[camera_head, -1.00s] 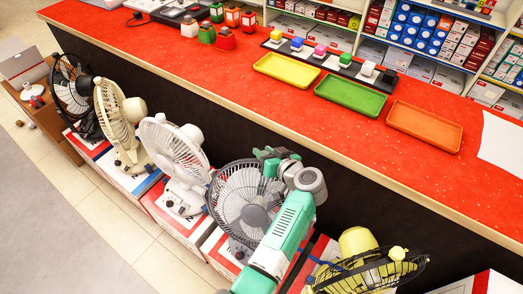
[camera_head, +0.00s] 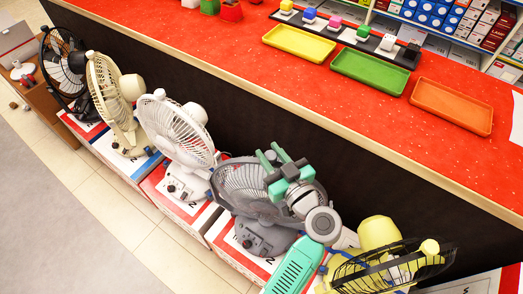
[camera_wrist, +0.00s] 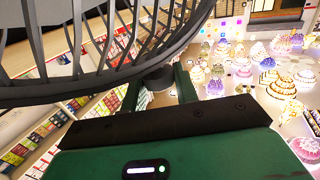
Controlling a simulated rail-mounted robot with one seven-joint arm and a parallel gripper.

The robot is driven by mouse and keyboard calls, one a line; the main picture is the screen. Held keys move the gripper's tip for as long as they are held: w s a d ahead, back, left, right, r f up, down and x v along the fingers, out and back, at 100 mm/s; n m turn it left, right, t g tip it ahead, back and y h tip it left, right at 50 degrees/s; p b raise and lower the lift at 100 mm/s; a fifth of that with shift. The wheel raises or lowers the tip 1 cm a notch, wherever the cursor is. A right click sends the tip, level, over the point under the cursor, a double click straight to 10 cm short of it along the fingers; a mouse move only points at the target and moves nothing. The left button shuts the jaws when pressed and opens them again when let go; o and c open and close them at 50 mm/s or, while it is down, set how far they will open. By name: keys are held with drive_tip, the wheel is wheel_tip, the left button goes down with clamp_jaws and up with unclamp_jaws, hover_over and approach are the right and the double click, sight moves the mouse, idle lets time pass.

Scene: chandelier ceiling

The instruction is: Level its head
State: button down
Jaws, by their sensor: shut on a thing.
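The grey desk fan (camera_head: 240,188) stands on its base (camera_head: 262,238) on a red and white box, its round guard tilted. My gripper (camera_head: 269,156) is at the upper right part of this fan's head. In the wrist view, the dark grey guard (camera_wrist: 60,97) of the fan crosses the upper left. There my green fingers (camera_wrist: 158,84) stand on either side of a short dark grey stub (camera_wrist: 158,77) by the guard's rim, and are shut on it. My wrist hides part of the fan's right side in the head view.
White (camera_head: 176,128), cream (camera_head: 113,98) and black (camera_head: 62,65) fans stand in a row to the left. A yellow fan (camera_head: 385,262) stands close on the right. The red counter (camera_head: 225,52) runs behind, with yellow (camera_head: 299,42), green (camera_head: 370,71) and orange (camera_head: 451,105) trays.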

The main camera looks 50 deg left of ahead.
drive_tip(key=shift+r, duration=0.15)
drive_tip(key=c, duration=1.1)
unclamp_jaws()
drive_tip(key=shift+s+d, duration=0.1)
drive_tip(key=shift+o, duration=0.2)
drive_tip(key=p+v, duration=0.2)
drive_tip(key=v, duration=0.5)
drive_tip(key=shift+d, duration=0.4)
